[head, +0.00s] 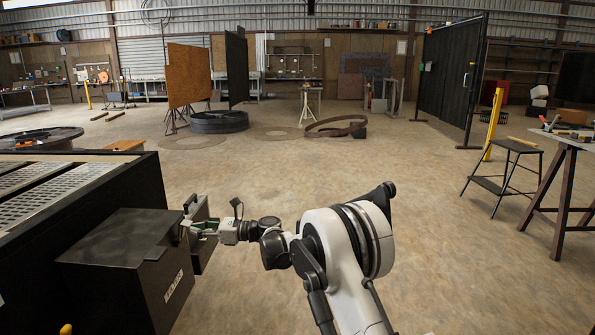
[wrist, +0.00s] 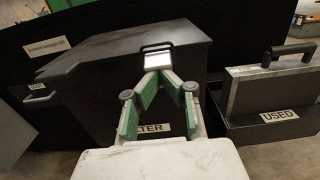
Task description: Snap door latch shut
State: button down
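A dark box (wrist: 95,75) with a sloped lid stands ahead of my gripper; it also shows in the head view (head: 110,265). A wire-loop latch (wrist: 157,46) with a bright metal plate sits at its upper front edge. My gripper (wrist: 158,76) has green-padded fingers angled inward, with tips close together just below the plate. Whether they touch or hold it is unclear. The gripper (head: 192,229) also shows in the head view beside the box's front. A front label (wrist: 155,128) ending in "TER" is partly hidden by the fingers.
A metal-edged case (wrist: 270,85) with a handle stands at right on a dark base labelled "USED" (wrist: 280,116). A dark bench with grating (head: 45,195) lies behind the box. A step stool (head: 505,175) stands far right; the floor between is clear.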

jog(key=shift+a+r, duration=0.1)
dwell(0.3)
jog(key=shift+a+r, duration=0.3)
jog(key=shift+a, duration=0.15)
jog(key=shift+f, duration=0.55)
jog(key=d+b, duration=0.1)
jog(key=d, duration=0.6)
jog(key=shift+s+d+r, duration=0.1)
